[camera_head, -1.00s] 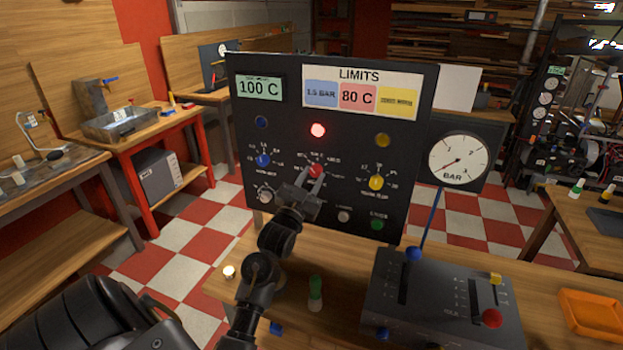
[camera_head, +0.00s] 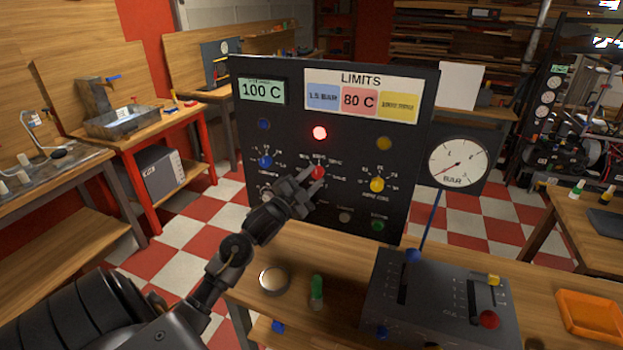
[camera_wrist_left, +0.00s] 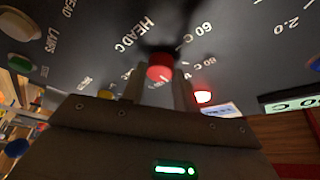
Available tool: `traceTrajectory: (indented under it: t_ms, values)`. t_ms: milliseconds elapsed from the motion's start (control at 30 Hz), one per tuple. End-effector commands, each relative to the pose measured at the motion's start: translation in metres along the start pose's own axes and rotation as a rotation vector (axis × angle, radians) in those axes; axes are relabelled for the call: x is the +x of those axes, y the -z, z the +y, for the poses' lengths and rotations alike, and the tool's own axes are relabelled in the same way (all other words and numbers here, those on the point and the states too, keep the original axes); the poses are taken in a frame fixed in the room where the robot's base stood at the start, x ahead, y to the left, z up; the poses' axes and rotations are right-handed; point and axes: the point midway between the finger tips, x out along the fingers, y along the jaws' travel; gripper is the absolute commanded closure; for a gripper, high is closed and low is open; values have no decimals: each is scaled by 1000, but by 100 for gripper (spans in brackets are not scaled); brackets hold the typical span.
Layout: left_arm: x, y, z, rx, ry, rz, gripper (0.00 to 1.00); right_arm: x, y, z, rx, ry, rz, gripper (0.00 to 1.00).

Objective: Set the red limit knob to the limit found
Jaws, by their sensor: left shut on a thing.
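The red limit knob (camera_head: 317,172) is on the black panel (camera_head: 245,125), below a lit red lamp (camera_head: 319,132). My left gripper (camera_head: 314,180) comes from the lower left and is shut on the red knob. In the left wrist view the knob (camera_wrist_left: 160,68) shows between the two fingers, with small scale labels around it; its pointer setting is too small to read surely. The LIMITS card (camera_head: 361,96) reads 1.5 BAR on blue and 80 C on red; the yellow field is unclear. The green display (camera_head: 262,90) reads 100 C. My right gripper is not in view.
A blue knob (camera_head: 265,161) and a yellow knob (camera_head: 377,185) flank the red one. A lever box (camera_head: 440,300) stands on the bench at the right, below a BAR gauge (camera_head: 458,161). A green-capped bottle (camera_head: 317,292) and a round disc (camera_head: 274,279) are below my arm.

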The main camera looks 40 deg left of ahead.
Motion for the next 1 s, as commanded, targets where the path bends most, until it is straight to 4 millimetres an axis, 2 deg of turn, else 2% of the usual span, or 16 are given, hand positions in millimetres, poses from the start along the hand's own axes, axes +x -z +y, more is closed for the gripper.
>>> traceTrajectory:
  t_ms: [533,567,700,733,1000]
  values:
    - [0,0,-1,24,-9,-1,92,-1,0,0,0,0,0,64]
    - [0,0,-1,24,-9,-1,68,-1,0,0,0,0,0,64]
    - [0,0,-1,24,-9,-1,50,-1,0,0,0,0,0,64]
    - [0,0,-1,24,-9,-1,48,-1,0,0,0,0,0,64]
    - [-1,0,0,24,-9,-1,48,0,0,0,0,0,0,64]
